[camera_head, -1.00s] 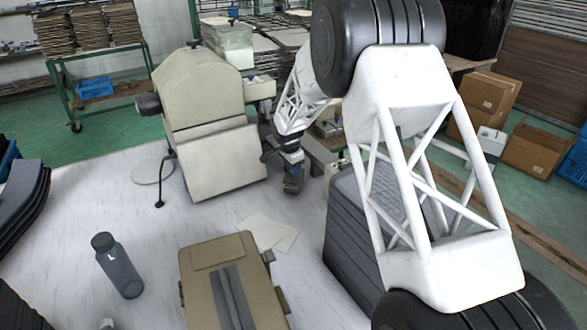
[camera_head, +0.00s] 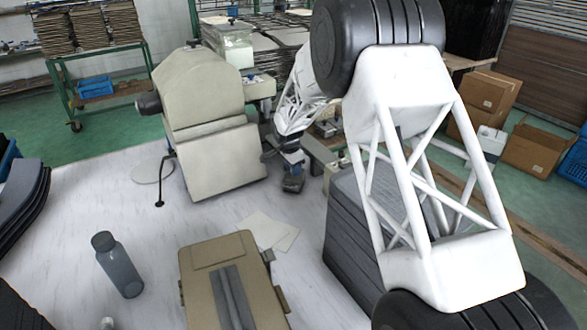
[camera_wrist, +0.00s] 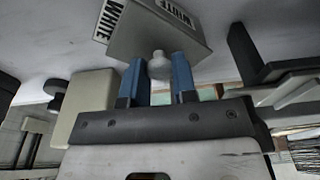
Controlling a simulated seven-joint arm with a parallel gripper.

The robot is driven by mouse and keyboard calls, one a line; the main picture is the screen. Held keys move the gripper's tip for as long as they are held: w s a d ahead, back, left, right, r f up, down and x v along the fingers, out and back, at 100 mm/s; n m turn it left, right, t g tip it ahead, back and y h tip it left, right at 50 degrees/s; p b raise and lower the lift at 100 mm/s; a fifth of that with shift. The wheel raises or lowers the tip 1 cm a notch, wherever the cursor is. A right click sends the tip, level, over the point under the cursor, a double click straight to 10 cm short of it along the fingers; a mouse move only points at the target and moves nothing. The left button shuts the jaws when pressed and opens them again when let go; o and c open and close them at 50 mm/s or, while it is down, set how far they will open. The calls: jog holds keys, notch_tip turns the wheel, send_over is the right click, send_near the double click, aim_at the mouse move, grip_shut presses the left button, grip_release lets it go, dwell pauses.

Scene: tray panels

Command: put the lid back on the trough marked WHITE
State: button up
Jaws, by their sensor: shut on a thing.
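In the wrist view, my gripper (camera_wrist: 159,78) has its two blue fingers on either side of a pale round knob (camera_wrist: 160,65) and is shut on it. The knob stands out from a grey, box-like piece (camera_wrist: 150,38), which I take to be the lid. Two labels reading WHITE show beyond it, one on the left (camera_wrist: 112,18) and one at the top (camera_wrist: 175,12). I cannot tell from this angle which part is trough, or whether lid and trough touch. In the head view, my gripper (camera_head: 292,182) is small, low beside the cream machine.
The cream machine (camera_head: 208,130) stands left of my gripper. Loose papers (camera_head: 267,230), a tan case (camera_head: 232,285) and a grey bottle (camera_head: 118,265) lie or stand nearer. A dark ribbed stack (camera_head: 350,220) is close on the right. The white tabletop between is mostly clear.

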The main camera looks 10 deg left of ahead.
jog(key=o, duration=1.5)
jog(key=shift+c, duration=0.2)
jog(key=shift+r, duration=0.15)
jog(key=shift+r, duration=3.35)
jog(key=shift+c, duration=0.3)
grip_shut()
